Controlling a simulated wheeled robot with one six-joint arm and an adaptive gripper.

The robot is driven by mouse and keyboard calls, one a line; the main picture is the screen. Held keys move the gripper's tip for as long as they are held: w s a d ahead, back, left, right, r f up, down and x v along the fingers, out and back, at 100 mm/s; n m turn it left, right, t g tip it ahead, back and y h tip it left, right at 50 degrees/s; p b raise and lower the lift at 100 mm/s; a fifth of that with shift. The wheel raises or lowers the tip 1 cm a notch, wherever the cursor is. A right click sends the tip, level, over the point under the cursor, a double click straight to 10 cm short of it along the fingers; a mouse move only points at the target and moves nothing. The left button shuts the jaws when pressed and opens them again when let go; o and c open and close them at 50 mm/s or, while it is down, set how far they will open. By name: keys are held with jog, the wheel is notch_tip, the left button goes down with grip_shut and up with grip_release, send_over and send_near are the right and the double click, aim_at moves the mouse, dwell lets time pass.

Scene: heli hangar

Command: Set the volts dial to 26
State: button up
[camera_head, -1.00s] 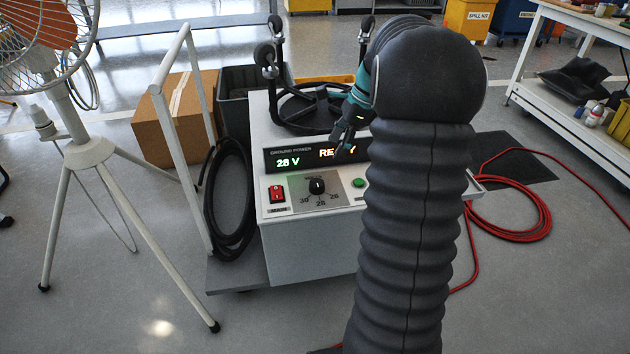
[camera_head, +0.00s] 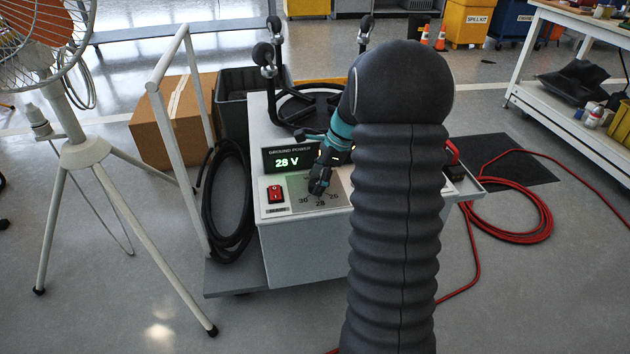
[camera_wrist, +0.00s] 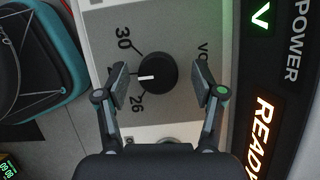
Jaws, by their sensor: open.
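The volts dial (camera_wrist: 157,74) is a round black knob on a light panel. Its white mark points left in the wrist view, between the printed 30 and 26. The display (camera_head: 288,160) reads 28 V. My gripper (camera_wrist: 159,76) is open, with one finger on each side of the dial. Small gaps seem to show between pads and knob; contact is not clear. In the head view my gripper (camera_head: 321,182) covers the dial, and its numbers 30, 28 and 26 show below.
The ground power unit (camera_head: 305,240) carries a red switch (camera_head: 276,194) left of the dial. Its READY sign (camera_wrist: 265,135) is lit. A white handle frame (camera_head: 185,130) and a fan stand (camera_head: 85,155) are to the left. A red hose (camera_head: 520,236) lies coiled at right.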

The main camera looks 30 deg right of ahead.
jog(key=c, duration=1.1)
jog(key=shift+a, duration=0.1)
jog(key=shift+w+r, duration=0.1)
jog(key=shift+r, duration=0.05)
jog(key=shift+d+r+n+p, duration=0.1)
jog(key=shift+d+n+p, duration=0.1)
jog(key=shift+n+p, duration=0.4)
jog(key=shift+g+p, duration=0.3)
jog(key=shift+p, duration=0.15)
jog(key=shift+c, duration=0.2)
jog(key=n+p, duration=0.2)
jog(key=shift+w+r+n+g+p, duration=0.1)
jog(key=shift+w+n+g+p, duration=0.05)
jog(key=shift+n+g+p, duration=0.2)
jog(key=n+g+p, duration=0.2)
jog(key=n+p, duration=0.1)
jog(key=n, duration=0.3)
jog(key=shift+w, duration=0.1)
jog(key=shift+a+f+p, duration=0.1)
jog(key=shift+f+p, duration=0.1)
jog(key=shift+p, duration=0.1)
